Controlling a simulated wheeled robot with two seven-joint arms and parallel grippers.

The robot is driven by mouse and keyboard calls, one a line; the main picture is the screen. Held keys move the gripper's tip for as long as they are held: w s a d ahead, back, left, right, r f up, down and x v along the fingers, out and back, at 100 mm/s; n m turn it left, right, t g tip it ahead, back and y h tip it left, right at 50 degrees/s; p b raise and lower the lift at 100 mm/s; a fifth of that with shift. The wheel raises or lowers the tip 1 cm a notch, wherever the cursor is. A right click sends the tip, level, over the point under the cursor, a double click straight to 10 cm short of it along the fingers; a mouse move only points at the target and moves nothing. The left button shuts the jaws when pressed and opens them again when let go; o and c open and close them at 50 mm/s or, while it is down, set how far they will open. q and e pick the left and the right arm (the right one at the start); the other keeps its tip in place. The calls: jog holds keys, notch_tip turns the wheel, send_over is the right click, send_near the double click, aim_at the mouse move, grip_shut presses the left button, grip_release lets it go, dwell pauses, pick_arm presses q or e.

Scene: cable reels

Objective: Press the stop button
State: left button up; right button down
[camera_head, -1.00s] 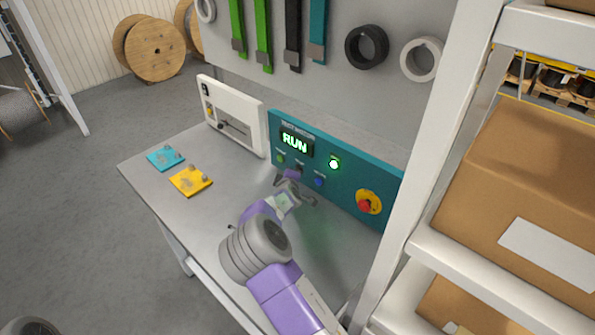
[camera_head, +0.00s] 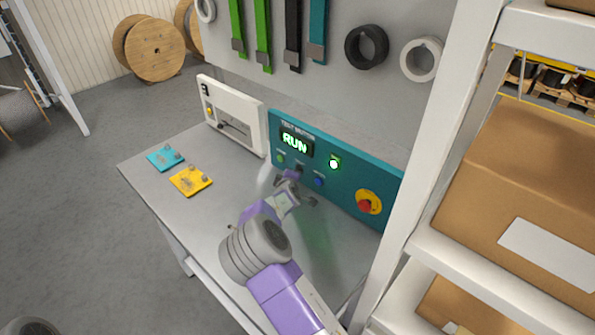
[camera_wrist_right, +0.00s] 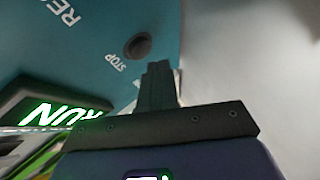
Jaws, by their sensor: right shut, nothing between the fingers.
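The teal panel (camera_head: 343,188) on the bench has a lit RUN display. The stop button is a dark round knob (camera_wrist_right: 137,45) beside the word STOP in the right wrist view. In the head view it is small and dark, close to my gripper, and hard to make out. My right gripper (camera_head: 289,180) is in front of the panel's lower middle. In the right wrist view its shut, empty fingers (camera_wrist_right: 158,82) point at the panel, just below and right of the stop button. They look apart from it; whether they touch the panel is unclear. My left gripper is out of view.
A green button (camera_head: 281,158), a blue button (camera_head: 319,181) and a red emergency knob (camera_head: 364,206) are on the same panel. A white box (camera_head: 234,115) stands left of it. Teal (camera_head: 165,158) and yellow (camera_head: 191,181) plates lie on the bench. A shelf post (camera_head: 425,165) rises at right.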

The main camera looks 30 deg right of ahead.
jog(key=shift+d, duration=0.1)
dwell(0.7)
jog(key=shift+w+d, duration=0.15)
jog(key=shift+d, duration=0.2)
jog(key=shift+w+d+b, duration=0.15)
jog(key=shift+d+b, duration=0.2)
jog(key=shift+d, duration=0.05)
dwell(0.6)
dwell(0.4)
jog(key=shift+s+a+b, duration=0.3)
jog(key=shift+a+b, duration=0.05)
jog(key=shift+a, duration=0.4)
jog(key=shift+s+a+b, duration=0.2)
jog(key=shift+s+a, duration=0.1)
jog(key=shift+a, duration=0.5)
jog(key=shift+s+a+b, duration=0.15)
jog(key=shift+s+a, duration=0.1)
jog(key=shift+a, duration=0.6)
jog(key=shift+s+a+b, duration=0.2)
jog(key=shift+s+a, duration=0.1)
jog(key=shift+a, duration=0.5)
